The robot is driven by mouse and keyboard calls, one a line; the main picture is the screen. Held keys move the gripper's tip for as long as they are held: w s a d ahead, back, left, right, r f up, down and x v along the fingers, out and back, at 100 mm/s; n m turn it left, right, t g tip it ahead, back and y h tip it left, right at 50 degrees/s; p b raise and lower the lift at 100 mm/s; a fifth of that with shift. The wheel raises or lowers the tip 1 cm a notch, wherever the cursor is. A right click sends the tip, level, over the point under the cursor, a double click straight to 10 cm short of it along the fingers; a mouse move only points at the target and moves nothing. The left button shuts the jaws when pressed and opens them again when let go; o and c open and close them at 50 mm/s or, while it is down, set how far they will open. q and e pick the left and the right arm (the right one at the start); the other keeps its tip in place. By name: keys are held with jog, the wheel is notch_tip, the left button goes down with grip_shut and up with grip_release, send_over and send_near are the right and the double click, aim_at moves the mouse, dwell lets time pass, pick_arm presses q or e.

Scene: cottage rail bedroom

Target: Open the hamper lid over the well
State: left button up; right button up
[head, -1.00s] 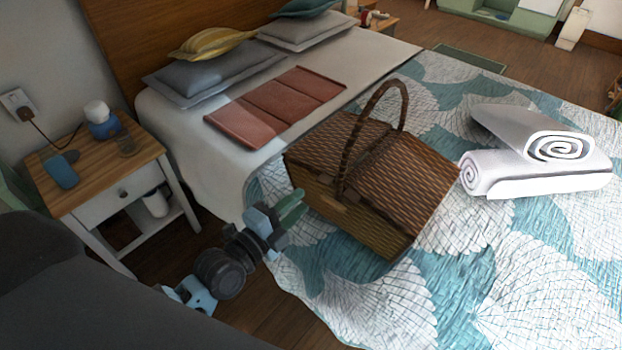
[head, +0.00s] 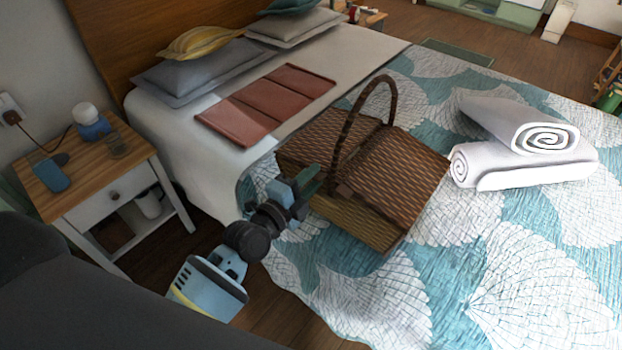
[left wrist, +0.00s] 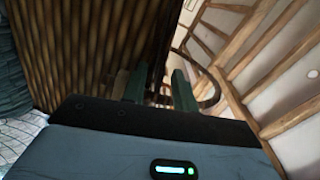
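The wicker hamper (head: 365,225) stands on the bed with its arched handle (head: 347,130) upright. Both lid halves, the left one (head: 322,138) and the right one (head: 403,170), look closed, so the well inside is hidden. My left gripper (head: 312,182) is at the hamper's near left side, its fingers overlapping the wicker in the head view. In the left wrist view the two fingers (left wrist: 155,88) are apart, with the hamper's wicker (left wrist: 85,50) close beyond them and its edge running between them. I cannot tell whether they touch it. My right gripper is not in view.
Rolled white towels (head: 525,145) lie on the bed right of the hamper. A folded reddish cloth (head: 265,105) and pillows (head: 205,70) lie behind it. A nightstand (head: 105,185) stands at the left. The patterned bedspread (head: 480,260) in front and right is clear.

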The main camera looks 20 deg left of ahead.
pick_arm(q)
grip_shut()
jog(key=shift+r, duration=0.1)
dwell(0.3)
